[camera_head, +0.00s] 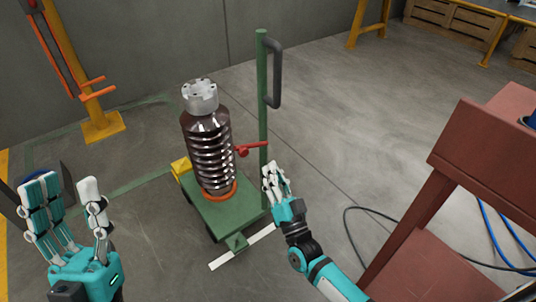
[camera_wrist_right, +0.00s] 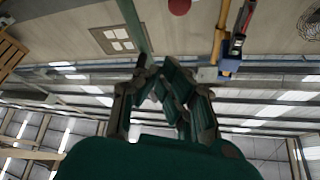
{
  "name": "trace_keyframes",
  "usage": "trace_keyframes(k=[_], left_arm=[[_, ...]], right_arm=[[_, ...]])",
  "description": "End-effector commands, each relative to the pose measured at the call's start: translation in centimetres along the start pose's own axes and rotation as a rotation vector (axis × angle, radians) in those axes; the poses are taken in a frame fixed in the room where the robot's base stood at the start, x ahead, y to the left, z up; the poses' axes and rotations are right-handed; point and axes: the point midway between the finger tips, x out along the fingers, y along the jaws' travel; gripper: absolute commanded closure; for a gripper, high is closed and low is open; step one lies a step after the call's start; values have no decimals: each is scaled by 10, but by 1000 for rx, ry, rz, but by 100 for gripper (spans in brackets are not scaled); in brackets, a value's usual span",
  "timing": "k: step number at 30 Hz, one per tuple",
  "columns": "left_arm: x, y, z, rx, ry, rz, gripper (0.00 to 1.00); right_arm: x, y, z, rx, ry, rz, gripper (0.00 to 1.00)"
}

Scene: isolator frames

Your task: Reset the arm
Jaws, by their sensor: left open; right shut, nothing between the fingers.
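My left gripper (camera_head: 75,205) is at the lower left of the head view, fingers pointing up and spread apart, with nothing between them. My right gripper (camera_head: 271,178) is near the middle of the head view, in front of the green post, with its fingers closed together and empty. In the right wrist view the right gripper's fingers (camera_wrist_right: 165,85) come together at their tips. My right arm reaches in from the bottom right. A dark ribbed insulator (camera_head: 208,150) with a metal cap stands upright on a green cart (camera_head: 225,212), left of the right gripper.
The cart has a green post (camera_head: 262,100) with a grey handle (camera_head: 275,75) and a red clamp (camera_head: 252,149). A red-brown table (camera_head: 480,150) stands at the right. Cables (camera_head: 375,210) lie on the floor beside it. A yellow stand (camera_head: 85,75) is at the back left.

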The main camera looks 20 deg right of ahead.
Motion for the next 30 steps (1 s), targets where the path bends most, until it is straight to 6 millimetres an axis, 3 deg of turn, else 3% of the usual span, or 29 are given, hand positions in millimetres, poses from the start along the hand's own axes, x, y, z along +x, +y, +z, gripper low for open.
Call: trace_keyframes(k=[20,23,30], left_arm=[[0,0,5,1,-28,0,56],[0,0,5,1,-28,0,56],[0,0,5,1,-28,0,56]], right_arm=[[-6,-4,-3,-2,7,-7,100],[-5,-25,-21,-15,43,-43,100],[-16,-116,-124,-130,245,-188,100]])
